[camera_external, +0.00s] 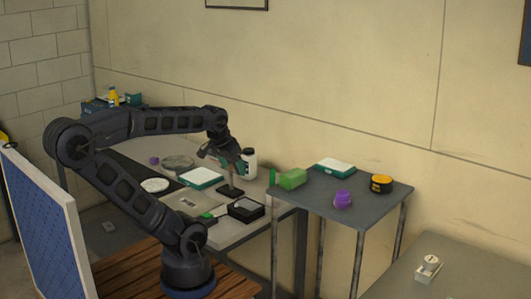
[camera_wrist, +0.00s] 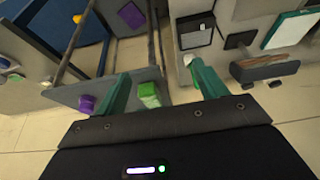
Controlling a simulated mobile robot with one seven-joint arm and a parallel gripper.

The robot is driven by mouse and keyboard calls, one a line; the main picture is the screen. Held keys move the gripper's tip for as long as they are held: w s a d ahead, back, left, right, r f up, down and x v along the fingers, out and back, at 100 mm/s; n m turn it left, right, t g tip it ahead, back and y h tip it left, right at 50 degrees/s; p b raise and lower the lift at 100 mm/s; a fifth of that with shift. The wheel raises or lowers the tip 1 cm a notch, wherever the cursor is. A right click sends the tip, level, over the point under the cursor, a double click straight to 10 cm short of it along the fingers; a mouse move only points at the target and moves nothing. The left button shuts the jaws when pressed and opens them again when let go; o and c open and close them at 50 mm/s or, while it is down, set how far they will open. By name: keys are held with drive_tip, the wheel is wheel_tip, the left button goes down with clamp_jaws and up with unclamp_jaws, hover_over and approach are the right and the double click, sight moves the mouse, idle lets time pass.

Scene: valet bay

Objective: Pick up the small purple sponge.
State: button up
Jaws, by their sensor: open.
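My gripper (camera_external: 232,163) hangs open above the white work table, left of the small grey table (camera_external: 380,213). In the wrist view its two teal fingers (camera_wrist: 160,78) are spread with nothing held. A small purple object (camera_external: 343,199) sits on the grey table near its front edge, right of the gripper. A purple object (camera_wrist: 86,105) also shows on a grey top in the wrist view, left of the fingers. Another small purple item (camera_external: 154,160) lies at the far left of the white table. A flat purple block (camera_wrist: 131,14) shows at the wrist view's top. I cannot tell which is the sponge.
A green block (camera_external: 292,179), a white-topped teal box (camera_external: 335,168) and a yellow-black round item (camera_external: 381,184) share the grey table. A white bottle (camera_external: 249,163), a teal-edged tray (camera_external: 200,178) and a black box (camera_external: 246,209) stand near my gripper. A blue panel (camera_external: 45,225) stands at left.

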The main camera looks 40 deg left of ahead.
drive_tip(key=shift+c, duration=1)
